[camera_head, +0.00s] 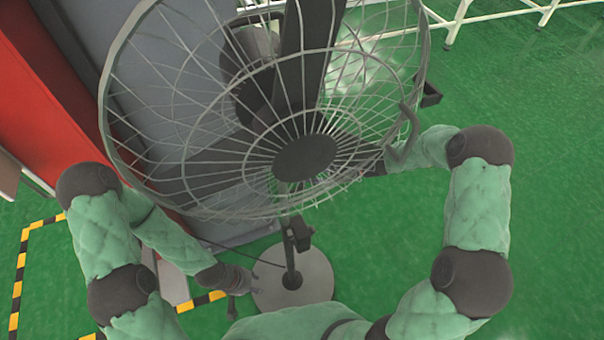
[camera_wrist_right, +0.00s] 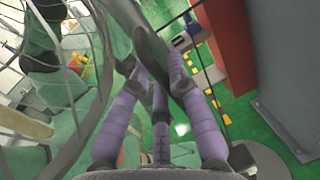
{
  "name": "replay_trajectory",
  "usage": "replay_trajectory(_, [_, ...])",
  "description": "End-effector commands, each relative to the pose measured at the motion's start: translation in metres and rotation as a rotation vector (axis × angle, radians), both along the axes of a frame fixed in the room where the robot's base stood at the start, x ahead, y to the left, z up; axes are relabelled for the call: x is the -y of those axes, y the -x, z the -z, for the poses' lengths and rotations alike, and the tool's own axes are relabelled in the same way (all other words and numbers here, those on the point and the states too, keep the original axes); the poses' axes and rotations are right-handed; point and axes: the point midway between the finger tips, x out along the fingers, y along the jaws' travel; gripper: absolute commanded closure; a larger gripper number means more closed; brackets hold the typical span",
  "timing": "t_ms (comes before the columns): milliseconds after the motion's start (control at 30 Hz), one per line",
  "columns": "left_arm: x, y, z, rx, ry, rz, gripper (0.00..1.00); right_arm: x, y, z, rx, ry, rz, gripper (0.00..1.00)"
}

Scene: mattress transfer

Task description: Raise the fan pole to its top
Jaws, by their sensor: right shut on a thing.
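The fan's wire cage (camera_head: 305,158), with its dark hub, fills the upper middle of the head view and is tilted. Below it, the fan pole (camera_head: 290,262) carries a dark clamp (camera_head: 299,235) and stands on a round grey base (camera_head: 318,280). My left gripper (camera_head: 246,282) is low, left of the pole and over the base's edge; its finger gap is unclear. My right arm reaches behind the cage's right side, which partly hides that gripper. In the right wrist view, my right gripper (camera_wrist_right: 152,75) has its purple-grey fingers closed around a dark fan part beside the cage wires.
A red panel (camera_head: 45,130) and a grey cabinet (camera_head: 85,50) stand at the left. Yellow-black tape (camera_head: 18,270) marks the floor there. A white rail (camera_head: 455,20) runs at the back right. Green floor at the right is clear.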

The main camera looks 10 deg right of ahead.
Motion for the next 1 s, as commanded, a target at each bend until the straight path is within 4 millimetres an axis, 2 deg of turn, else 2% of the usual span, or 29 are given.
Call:
replay_trajectory(33, [0.000,0.000,-0.016,0.000,0.000,0.000,0.60,0.001,-0.002,-0.021,0.006,-0.003,0.003,1.00])
replay_trajectory(300, [0.000,0.000,-0.046,0.000,0.000,0.000,0.60,0.001,-0.002,-0.055,0.006,-0.003,0.003,1.00])
replay_trajectory(833, [0.000,0.000,-0.051,0.000,0.000,0.000,0.60,0.001,-0.003,-0.064,0.010,-0.006,0.004,1.00])
replay_trajectory(867, [0.000,0.000,-0.051,0.000,0.000,0.000,0.60,0.001,-0.003,-0.064,0.010,-0.005,0.004,0.73])
replay_trajectory(900, [0.000,0.000,-0.051,0.000,0.000,0.000,0.60,0.001,-0.003,-0.064,0.010,-0.005,0.004,0.70])
replay_trajectory(1000, [0.000,0.000,-0.051,0.000,0.000,0.000,0.60,0.001,-0.003,-0.063,0.009,-0.005,0.005,0.70])
